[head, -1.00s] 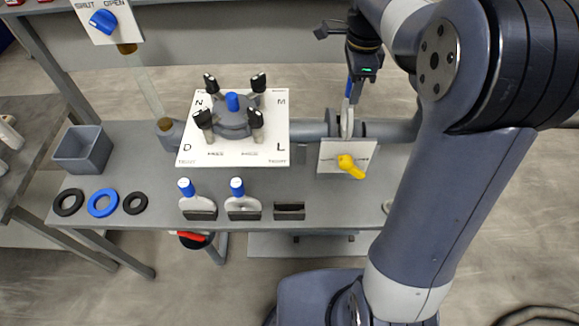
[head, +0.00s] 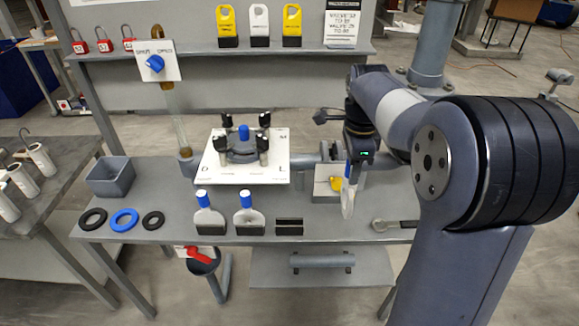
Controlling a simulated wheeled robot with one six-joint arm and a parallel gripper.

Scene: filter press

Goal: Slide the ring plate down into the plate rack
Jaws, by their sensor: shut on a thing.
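My gripper (head: 357,163) is shut on the blue tab of a thin pale plate (head: 348,197), seen nearly edge-on, so I cannot tell whether it has a hole. The plate hangs upright in front of the pipe line, right of the yellow lever. On the bench front, two dark slotted holders each hold a pale round plate with a blue handle, a left one (head: 208,218) and a middle one (head: 246,218). A third dark slotted holder (head: 289,227) to their right is empty. My gripper is right of and above this empty holder.
A white panel (head: 215,172) with black clamp knobs stands left of my gripper. A yellow lever (head: 336,184) is close beside the plate. Two black rings, a blue ring (head: 124,218) and a grey bin (head: 111,177) lie left. A wrench-like tool (head: 395,225) lies right.

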